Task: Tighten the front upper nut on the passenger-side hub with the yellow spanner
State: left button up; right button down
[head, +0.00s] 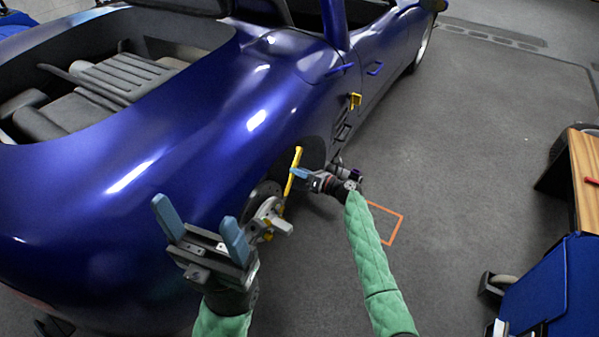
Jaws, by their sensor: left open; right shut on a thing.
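The hub (264,200) shows in the wheel arch of the blue car, with grey metal parts in front of it. My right gripper (297,173) is shut on the yellow spanner (292,170), which stands steeply, its lower end close to the hub. I cannot tell whether the spanner sits on a nut; the front upper nut is too small or hidden. My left gripper (200,222) is open and empty, nearer the camera, with its blue fingers pointing up beside the car's rear side.
The blue car (190,110) fills the left and middle. An orange outlined rectangle (395,226) lies on the floor right of my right arm. A wooden-topped bench (587,165) and a blue object (555,290) stand at the right. The floor between is mostly clear.

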jog(key=shift+s+d+p, duration=0.4)
jog(key=shift+d+p, duration=0.2)
dwell(0.6)
jog(key=shift+p+v, duration=1.15)
jog(key=shift+v, duration=1.2)
jog(key=shift+r, duration=0.15)
